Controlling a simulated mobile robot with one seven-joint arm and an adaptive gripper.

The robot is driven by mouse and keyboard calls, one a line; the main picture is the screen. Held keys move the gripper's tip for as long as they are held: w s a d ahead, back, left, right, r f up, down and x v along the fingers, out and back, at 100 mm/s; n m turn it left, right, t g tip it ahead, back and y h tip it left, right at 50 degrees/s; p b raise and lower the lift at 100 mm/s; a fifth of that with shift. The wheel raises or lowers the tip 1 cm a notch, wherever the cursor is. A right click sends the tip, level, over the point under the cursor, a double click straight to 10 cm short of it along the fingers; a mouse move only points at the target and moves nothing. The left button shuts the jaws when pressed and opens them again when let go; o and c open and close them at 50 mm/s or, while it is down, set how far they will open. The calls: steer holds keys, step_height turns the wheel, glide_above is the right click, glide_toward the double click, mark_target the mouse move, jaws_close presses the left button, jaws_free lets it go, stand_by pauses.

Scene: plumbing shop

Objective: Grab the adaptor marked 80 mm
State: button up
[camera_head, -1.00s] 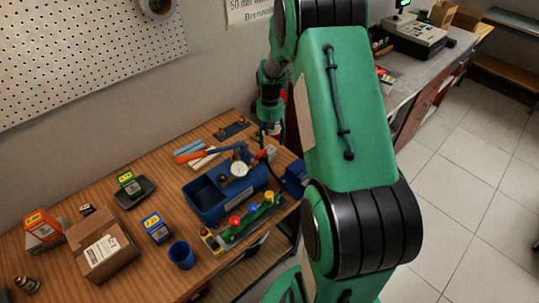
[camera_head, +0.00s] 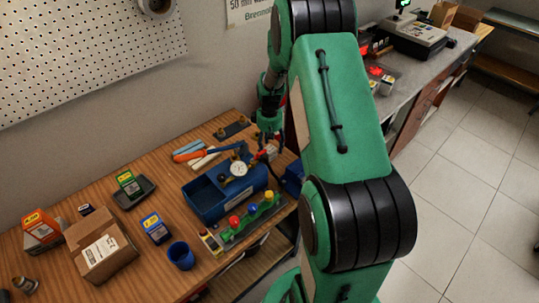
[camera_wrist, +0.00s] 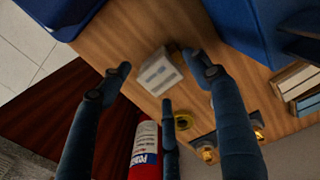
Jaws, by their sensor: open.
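In the wrist view a small pale block-like piece (camera_wrist: 160,72) with grey markings sits on the wooden bench between my fingers. Its marking is too blurred to read, so I cannot tell if it is the 80 mm adaptor. My gripper (camera_wrist: 157,78) is open around it, with one finger to the left, one to the right and one below in the picture. I see no contact. In the head view my gripper (camera_head: 268,140) is small and partly hidden at the bench's right end, by the blue tray.
Brass fittings (camera_wrist: 206,150) and a red cylinder (camera_wrist: 146,150) are near my fingers.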

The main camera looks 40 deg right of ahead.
mark_target(270, 149)
stand_by(0.6)
steer(key=c, duration=1.3)
step_height(270, 149, up, 10)
steer(key=shift+p, duration=0.6)
